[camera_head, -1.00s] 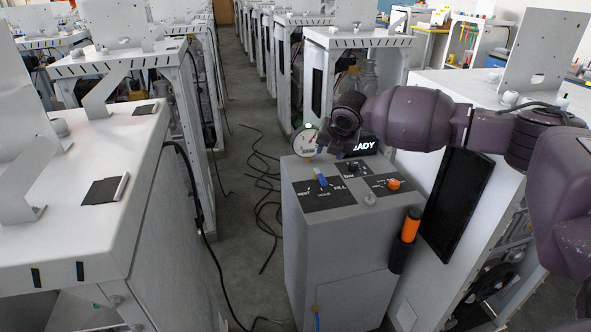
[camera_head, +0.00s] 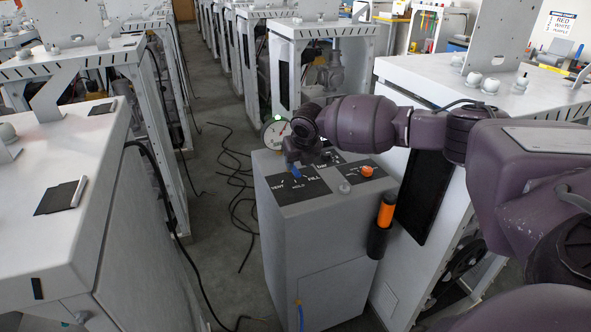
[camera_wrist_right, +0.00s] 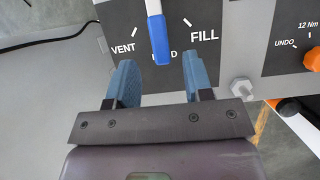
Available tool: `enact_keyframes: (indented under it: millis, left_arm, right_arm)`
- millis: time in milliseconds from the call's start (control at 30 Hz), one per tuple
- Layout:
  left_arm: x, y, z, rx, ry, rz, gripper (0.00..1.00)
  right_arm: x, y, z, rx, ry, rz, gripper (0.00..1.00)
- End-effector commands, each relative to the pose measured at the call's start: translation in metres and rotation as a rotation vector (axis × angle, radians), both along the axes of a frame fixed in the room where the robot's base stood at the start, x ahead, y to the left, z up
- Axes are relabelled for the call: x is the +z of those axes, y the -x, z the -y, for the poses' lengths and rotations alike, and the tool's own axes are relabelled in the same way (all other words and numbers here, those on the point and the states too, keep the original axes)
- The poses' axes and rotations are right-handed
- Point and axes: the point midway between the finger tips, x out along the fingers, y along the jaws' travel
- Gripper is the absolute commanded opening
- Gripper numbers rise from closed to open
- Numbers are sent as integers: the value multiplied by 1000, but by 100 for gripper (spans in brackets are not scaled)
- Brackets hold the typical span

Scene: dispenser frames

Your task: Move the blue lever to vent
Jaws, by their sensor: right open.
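The blue lever (camera_wrist_right: 158,38) has a white upper part. It points straight down in the right wrist view at the middle mark, partly covering the HOLD label, between VENT on the left and FILL on the right. It also shows small on the panel in the head view (camera_head: 296,172). My right gripper (camera_wrist_right: 160,72) is open, with one blue fingertip on each side of the lever's lower end and gaps between. In the head view the right gripper (camera_head: 293,158) is over the panel, partly hidden by its wrist. My left gripper is out of view.
The grey dispenser box (camera_head: 330,245) carries the black panel, a round gauge (camera_head: 276,132) and an orange knob (camera_head: 367,171). A silver bolt (camera_wrist_right: 242,88) is right of my right gripper. An orange-handled tool (camera_head: 386,210) hangs on the box's side. Cables lie on the aisle floor.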

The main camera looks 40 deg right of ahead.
Motion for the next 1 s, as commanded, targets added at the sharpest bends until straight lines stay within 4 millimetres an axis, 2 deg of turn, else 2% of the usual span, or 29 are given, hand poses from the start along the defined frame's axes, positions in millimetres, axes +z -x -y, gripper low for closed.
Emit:
enact_keyframes:
  millis: [33,233,667,933,1000]
  left_arm:
    - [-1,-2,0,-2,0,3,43]
    - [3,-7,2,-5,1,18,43]
    - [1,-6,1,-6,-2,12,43]
    - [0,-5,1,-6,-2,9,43]
    - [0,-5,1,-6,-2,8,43]
  right_arm:
    - [-10,-3,1,-2,0,-4,47]
    - [-28,-11,2,0,0,-2,47]
    - [-32,-13,3,-1,0,1,45]
    - [-32,-13,3,0,0,1,4]
    - [-32,-13,4,-1,1,1,0]
